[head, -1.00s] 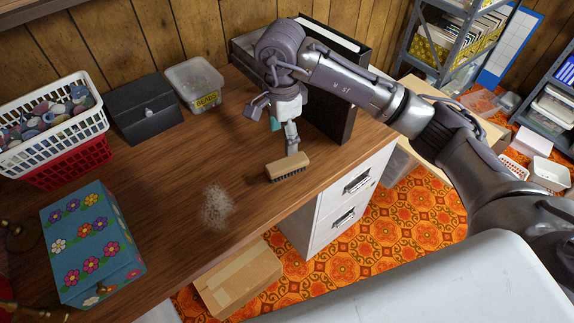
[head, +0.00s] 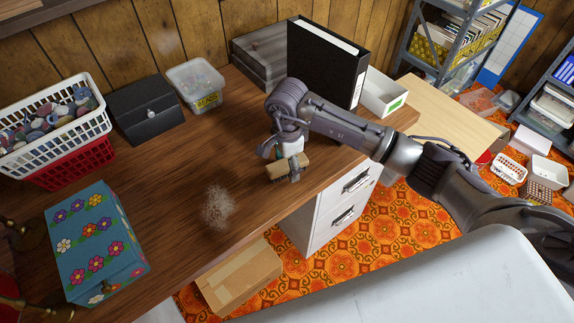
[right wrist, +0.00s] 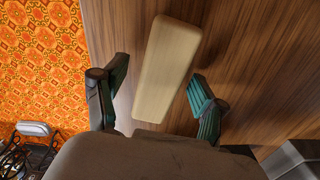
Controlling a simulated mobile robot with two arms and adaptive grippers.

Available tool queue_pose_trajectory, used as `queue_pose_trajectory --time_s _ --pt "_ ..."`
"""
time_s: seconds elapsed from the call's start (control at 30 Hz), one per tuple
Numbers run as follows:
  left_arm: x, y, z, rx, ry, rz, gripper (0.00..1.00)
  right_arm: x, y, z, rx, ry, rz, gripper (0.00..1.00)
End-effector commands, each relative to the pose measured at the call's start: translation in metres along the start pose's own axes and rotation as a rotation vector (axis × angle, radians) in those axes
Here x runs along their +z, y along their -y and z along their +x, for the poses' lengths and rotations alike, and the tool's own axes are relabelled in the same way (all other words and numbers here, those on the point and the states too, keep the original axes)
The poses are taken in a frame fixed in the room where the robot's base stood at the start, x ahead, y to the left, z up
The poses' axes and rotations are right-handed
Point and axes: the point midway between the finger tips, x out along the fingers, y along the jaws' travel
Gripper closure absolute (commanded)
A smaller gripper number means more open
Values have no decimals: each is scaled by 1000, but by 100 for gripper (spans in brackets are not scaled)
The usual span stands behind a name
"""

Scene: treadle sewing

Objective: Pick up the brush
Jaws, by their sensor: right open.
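The brush (head: 276,172) has a pale wooden back and lies near the front edge of the wooden desk. My right gripper (head: 285,163) is over it from above, with one finger on the near side. In the right wrist view the brush's wooden back (right wrist: 165,75) extends between the two green-padded fingers of my right gripper (right wrist: 158,88). The fingers are apart, with desk showing between each finger and the brush. The bristles are hidden in the wrist view.
A fuzzy grey clump (head: 217,207) lies on the desk (head: 160,230) left of the brush. A flowered box (head: 92,240), black box (head: 146,110), clear bead tub (head: 196,85) and black binder (head: 325,62) stand around. A white drawer cabinet (head: 325,222) is below the desk edge.

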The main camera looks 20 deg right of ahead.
Motion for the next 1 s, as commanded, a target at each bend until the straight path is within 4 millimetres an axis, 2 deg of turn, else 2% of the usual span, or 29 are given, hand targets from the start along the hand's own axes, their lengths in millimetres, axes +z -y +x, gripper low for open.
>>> queue_pose_trajectory --time_s 0.1,0.5,0.77,1.0 --pt "0 0 0 0 0 0 60 0 0 0 -1 0 0 31" --pt "0 0 0 0 0 0 60 0 0 -1 -1 0 1 95" --pt "0 0 0 0 0 1 60 0 1 -2 -2 0 1 95" --pt "0 -1 5 1 0 1 60 -1 2 -24 -7 -2 -1 95"
